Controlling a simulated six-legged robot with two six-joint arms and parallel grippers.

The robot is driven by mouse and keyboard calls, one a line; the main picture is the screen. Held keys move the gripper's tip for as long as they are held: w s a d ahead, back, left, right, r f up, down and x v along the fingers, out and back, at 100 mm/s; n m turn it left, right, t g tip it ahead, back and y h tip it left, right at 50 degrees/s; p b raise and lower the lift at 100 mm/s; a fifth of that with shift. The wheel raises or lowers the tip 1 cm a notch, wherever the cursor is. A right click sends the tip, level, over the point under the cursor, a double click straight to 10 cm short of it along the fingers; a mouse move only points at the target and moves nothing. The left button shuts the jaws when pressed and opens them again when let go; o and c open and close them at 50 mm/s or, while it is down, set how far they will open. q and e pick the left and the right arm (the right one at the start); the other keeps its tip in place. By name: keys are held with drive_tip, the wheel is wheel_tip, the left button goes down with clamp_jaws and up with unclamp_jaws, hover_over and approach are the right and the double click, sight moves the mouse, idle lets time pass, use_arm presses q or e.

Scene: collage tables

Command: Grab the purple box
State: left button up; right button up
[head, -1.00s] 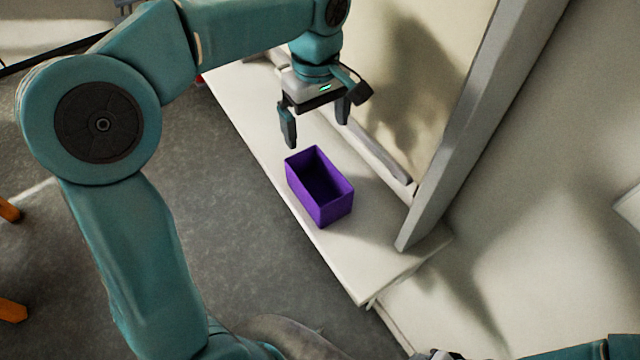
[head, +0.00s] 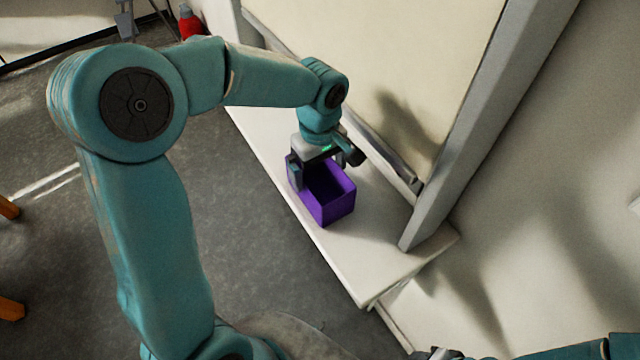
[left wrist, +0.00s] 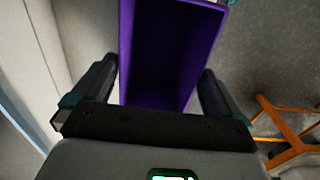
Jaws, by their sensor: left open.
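The purple box (head: 338,206) is an open-topped, empty rectangular bin standing upright on the white ledge (head: 385,262). My left gripper (head: 317,178) is open at the far end of the box, pointing down, with one finger along the outer left side and the other partly hidden behind the box. In the left wrist view the box (left wrist: 168,97) lies between the two spread fingers of the left gripper (left wrist: 160,85), with a small gap on each side. Part of my right arm shows at the bottom right of the head view; its jaws cannot be made out.
A cream panel with a grey frame post (head: 480,120) rises right of the box, close to the gripper. A red object (head: 190,24) stands at the far left. Orange legs (head: 11,308) show at the left edge. The grey floor left of the ledge is clear.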

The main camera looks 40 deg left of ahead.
sight(320, 195)
use_arm(q)
wheel_tip(320, 195, down, 4)
drive_tip(key=shift+r, duration=0.1)
drive_tip(key=shift+d, duration=0.1)
drive_tip(key=shift+c, duration=0.3)
drive_tip(key=c, duration=0.6)
drive_tip(key=shift+c, duration=0.2)
